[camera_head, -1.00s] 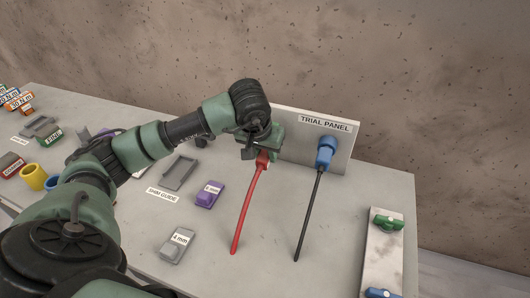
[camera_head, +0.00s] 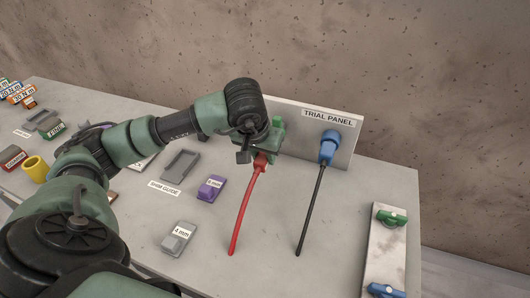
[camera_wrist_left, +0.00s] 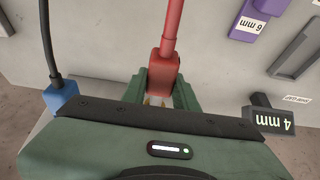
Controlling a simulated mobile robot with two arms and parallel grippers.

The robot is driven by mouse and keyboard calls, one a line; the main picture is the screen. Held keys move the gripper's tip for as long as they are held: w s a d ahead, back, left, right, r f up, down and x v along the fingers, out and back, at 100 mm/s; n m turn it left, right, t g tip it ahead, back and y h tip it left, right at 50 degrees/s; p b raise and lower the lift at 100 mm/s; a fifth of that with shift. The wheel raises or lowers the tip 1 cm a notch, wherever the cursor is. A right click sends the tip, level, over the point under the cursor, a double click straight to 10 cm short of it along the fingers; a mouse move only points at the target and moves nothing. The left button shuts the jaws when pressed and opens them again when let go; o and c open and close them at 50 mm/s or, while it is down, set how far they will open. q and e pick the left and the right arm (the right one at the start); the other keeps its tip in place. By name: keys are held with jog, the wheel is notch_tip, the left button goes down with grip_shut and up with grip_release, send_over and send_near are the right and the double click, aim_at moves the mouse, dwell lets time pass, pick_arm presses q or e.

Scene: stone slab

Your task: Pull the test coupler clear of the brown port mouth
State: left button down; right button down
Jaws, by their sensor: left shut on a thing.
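The red coupler (camera_head: 261,160) with its red cable is at the left part of the trial panel (camera_head: 344,152). My left gripper (camera_head: 265,148) is shut on it, right by the panel face. In the left wrist view the green jaws (camera_wrist_left: 166,97) sit on both sides of the red coupler body (camera_wrist_left: 165,68). The brown port mouth is hidden behind the gripper, so I cannot tell whether the coupler is still inside it. My right gripper is not in view.
A blue coupler (camera_head: 328,148) with a black cable is in the panel to the right. Purple (camera_head: 211,188) and grey (camera_head: 178,238) blocks lie left of the red cable. A dark 4 mm block (camera_wrist_left: 268,116) is close to the gripper. A plate (camera_head: 384,255) is at the right.

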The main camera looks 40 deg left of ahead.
aim_at(260, 162)
pick_arm(q)
jog(key=shift+s, duration=0.4)
jog(key=shift+d, duration=0.1)
jog(key=shift+s+d+r+p, duration=0.2)
jog(key=shift+s+r+p, duration=0.05)
jog(key=shift+s+r, duration=0.5)
jog(key=shift+s+d+r+p, duration=0.15)
jog(key=shift+s+r+p, duration=0.05)
jog(key=shift+s+r, duration=0.55)
